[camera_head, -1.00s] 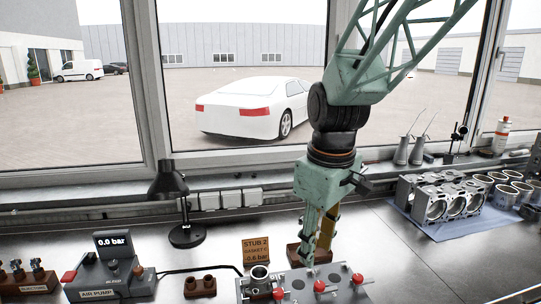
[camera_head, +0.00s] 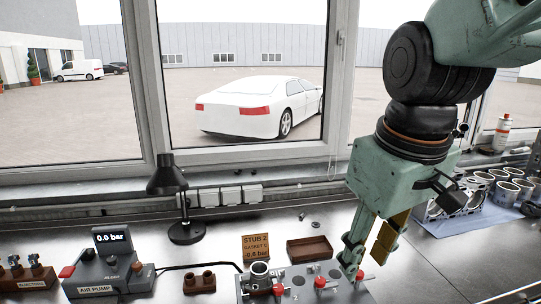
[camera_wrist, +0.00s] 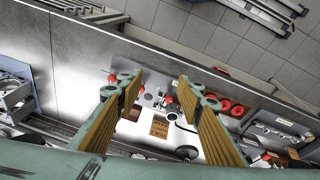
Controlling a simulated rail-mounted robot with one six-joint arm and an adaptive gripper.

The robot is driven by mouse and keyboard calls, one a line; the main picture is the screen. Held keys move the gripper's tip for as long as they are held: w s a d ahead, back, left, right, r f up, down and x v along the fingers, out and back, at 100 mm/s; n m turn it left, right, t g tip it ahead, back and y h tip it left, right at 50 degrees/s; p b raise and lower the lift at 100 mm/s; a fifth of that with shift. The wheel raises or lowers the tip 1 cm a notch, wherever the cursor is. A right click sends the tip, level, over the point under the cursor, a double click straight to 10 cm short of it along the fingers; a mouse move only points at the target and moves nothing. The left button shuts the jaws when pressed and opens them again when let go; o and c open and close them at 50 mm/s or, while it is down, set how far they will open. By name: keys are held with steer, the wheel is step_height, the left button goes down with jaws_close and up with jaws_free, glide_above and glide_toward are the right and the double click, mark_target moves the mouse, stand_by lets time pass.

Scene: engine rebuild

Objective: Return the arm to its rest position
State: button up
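My gripper (camera_head: 366,264) is in the right half of the head view, pointing down above the bench. The wrist view shows my gripper (camera_wrist: 158,84) open, with its two ribbed, yellow-brown finger pads well apart and nothing between them. In the head view the fingertips overlap the right end of the grey manifold block (camera_head: 300,290) with red knobs. Whether they touch it cannot be told.
A small brown tray (camera_head: 310,250) and the STUB 2 sign (camera_head: 256,247) stand behind the block. The air pump (camera_head: 108,275), reading 0.0 bar, and a black lamp (camera_head: 186,232) are left. Engine cylinders (camera_head: 505,188) stand right. Bare bench lies right of my gripper.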

steer(key=s+d+m+b, duration=0.1)
steer(key=s+d+m, duration=0.1)
steer(key=s, duration=0.5)
steer(key=s+d+m+t+b, duration=0.1)
steer(key=s+d+m, duration=0.1)
steer(key=s, duration=0.6)
steer(key=shift+m, duration=0.4)
